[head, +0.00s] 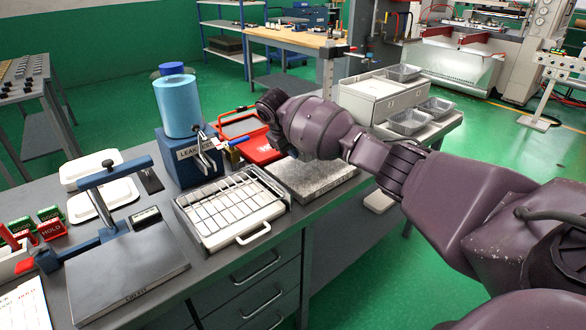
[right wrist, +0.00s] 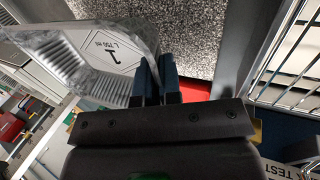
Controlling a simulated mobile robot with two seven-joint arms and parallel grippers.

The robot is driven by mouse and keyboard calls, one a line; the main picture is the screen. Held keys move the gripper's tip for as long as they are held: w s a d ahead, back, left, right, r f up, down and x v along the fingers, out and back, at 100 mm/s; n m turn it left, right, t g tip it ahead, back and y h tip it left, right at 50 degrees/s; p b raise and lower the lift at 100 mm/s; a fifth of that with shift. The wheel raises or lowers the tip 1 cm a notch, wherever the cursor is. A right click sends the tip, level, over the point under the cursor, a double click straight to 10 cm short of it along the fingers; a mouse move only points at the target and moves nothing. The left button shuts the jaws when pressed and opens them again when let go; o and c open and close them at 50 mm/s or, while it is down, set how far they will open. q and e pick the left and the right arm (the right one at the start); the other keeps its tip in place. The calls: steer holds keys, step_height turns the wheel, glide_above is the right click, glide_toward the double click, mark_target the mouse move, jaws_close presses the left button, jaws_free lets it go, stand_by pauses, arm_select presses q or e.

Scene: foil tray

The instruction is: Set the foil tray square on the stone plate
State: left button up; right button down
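The stone plate (head: 313,180) is a grey speckled slab on the bench, right of the wire rack; it also shows in the right wrist view (right wrist: 190,35). The foil tray (right wrist: 95,55) is silver with ribbed walls and a printed "1 L 750 ml" marking. My right gripper (right wrist: 157,83) is shut on its rim, the two fingers close together at the tray's end. The tray overlaps part of the plate in the wrist view; I cannot tell its height above it. In the head view my right arm hides the tray and fingertips. My left gripper is out of view.
A white tray with a wire rack (head: 232,208) lies left of the plate. The blue leak tester (head: 190,150) and a red case (head: 258,150) stand behind. Other foil trays (head: 410,121) sit at the right by a grey box (head: 383,97). A scale (head: 125,270) is front left.

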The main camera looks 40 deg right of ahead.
mark_target(297, 174)
step_height(297, 174, down, 6)
steer(key=shift+r+b, duration=0.25)
steer(key=shift+b, duration=0.3)
steer(key=shift+f, duration=0.2)
steer(key=shift+r, duration=0.15)
steer(key=shift+f, duration=0.25)
steer(key=c, duration=1.3)
jaws_free()
steer(key=shift+r, duration=0.1)
